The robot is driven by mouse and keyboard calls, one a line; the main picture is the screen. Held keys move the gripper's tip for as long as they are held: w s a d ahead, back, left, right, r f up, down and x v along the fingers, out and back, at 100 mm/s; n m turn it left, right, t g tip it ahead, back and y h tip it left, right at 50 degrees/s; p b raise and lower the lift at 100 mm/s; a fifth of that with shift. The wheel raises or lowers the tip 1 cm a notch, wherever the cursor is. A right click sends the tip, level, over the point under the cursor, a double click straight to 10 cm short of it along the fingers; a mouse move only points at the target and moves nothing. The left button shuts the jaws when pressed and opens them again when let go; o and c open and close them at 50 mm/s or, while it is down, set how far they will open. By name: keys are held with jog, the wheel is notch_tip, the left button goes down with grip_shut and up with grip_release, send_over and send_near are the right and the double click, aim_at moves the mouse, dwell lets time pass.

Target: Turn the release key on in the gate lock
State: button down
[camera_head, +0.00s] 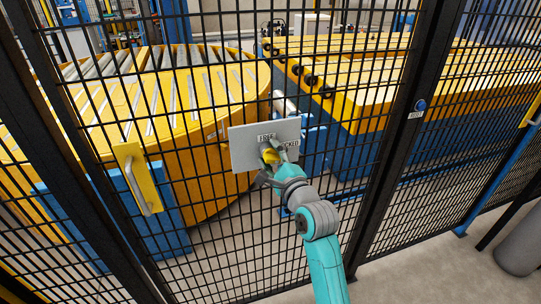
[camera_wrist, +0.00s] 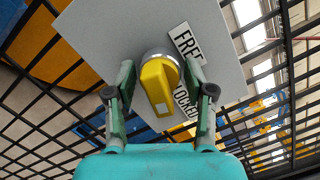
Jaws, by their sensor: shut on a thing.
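The gate lock is a grey plate (camera_head: 248,150) on the black mesh gate; it also fills the upper middle of the wrist view (camera_wrist: 110,25). The yellow release key (camera_head: 270,156) sits in a round metal collar on the plate. In the wrist view the key (camera_wrist: 158,85) stands between my fingers, tilted a little from upright. Labels reading "FREE" (camera_wrist: 186,41) and "LOCKED" (camera_wrist: 186,102) are beside it, the second partly hidden by a finger. My gripper (camera_head: 271,168) is at the plate, with its green fingers (camera_wrist: 160,90) shut on the key from both sides.
Black mesh and posts (camera_head: 405,115) surround the lock. A yellow panel with a handle (camera_head: 139,178) is on the mesh at left. A blue button (camera_head: 421,105) is on the right post. Behind the mesh are a round yellow roller table (camera_head: 215,150) and a yellow conveyor (camera_head: 375,80).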

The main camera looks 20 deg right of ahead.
aim_at(274, 161)
jog(key=m, duration=0.5)
jog(key=shift+d+f+t+h, duration=0.15)
jog(key=shift+f+t+h, duration=0.15)
jog(key=shift+r+m, duration=0.1)
jog(key=shift+m, duration=0.5)
jog(key=shift+r, duration=0.3)
jog(key=c, duration=0.7)
grip_release()
jog(key=o, duration=0.6)
jog(key=shift+o, duration=0.2)
jog(key=shift+s, duration=3)
